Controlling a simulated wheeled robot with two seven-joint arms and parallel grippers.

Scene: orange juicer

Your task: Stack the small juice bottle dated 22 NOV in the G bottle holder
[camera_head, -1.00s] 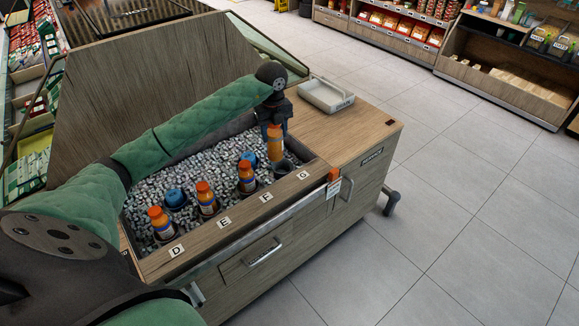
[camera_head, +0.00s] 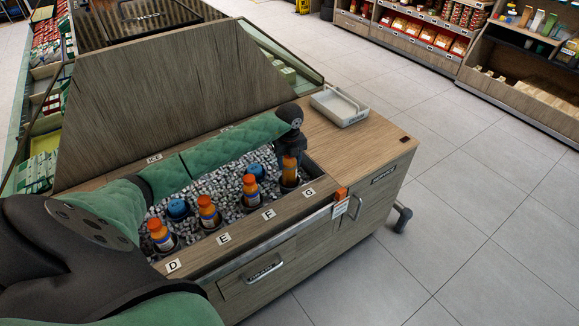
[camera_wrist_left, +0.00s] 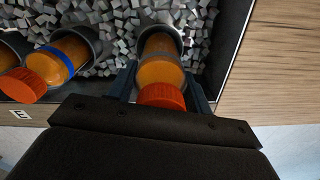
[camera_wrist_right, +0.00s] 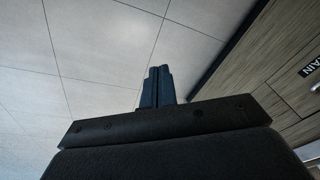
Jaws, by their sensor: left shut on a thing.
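My left gripper (camera_head: 290,158) is shut on a small orange juice bottle (camera_head: 290,170) with an orange cap. The bottle stands at the G label (camera_head: 309,192), its lower part inside the dark round G holder. In the left wrist view the gripper (camera_wrist_left: 160,92) has a finger on each side of the bottle (camera_wrist_left: 161,72) near its red-orange cap, and the G holder's rim (camera_wrist_left: 180,38) surrounds the far end. The date is not readable. My right gripper (camera_wrist_right: 157,86) is shut and empty over the floor, fingers together.
Similar bottles stand at D (camera_head: 160,234), E (camera_head: 208,211) and F (camera_head: 251,190). Blue round items (camera_head: 178,208) sit behind them in the ice (camera_head: 225,186). A white tray (camera_head: 340,105) rests on the wooden top at right. The wooden front rim (camera_head: 240,237) borders the ice.

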